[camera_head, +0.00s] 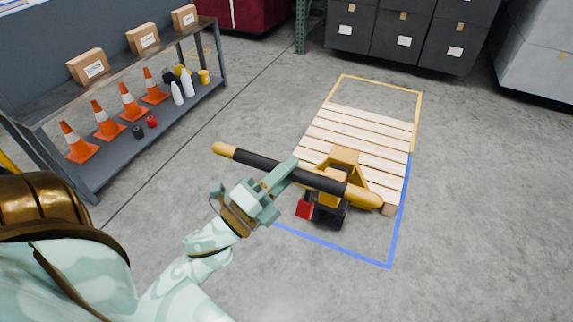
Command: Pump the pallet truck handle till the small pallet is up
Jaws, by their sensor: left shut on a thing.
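The yellow pallet truck (345,160) stands at the near end of the small wooden pallet (352,135). Its handle (250,159) is a crossbar with black grips and yellow ends, held out toward me and slanting down to the right. My left gripper (284,174) is shut on the handle near its middle. A red part (305,209) and a dark wheel area show below the bar. The pallet's slats are pale wood; how high it stands off the floor is hard to tell. My right gripper is not in view.
A blue floor line (396,235) and a yellow floor line (420,105) mark a bay around the pallet. A shelf (97,182) with cones, bottles and boxes stands at the left. Dark bins (352,30) stand at the back. The floor right of the bay is clear.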

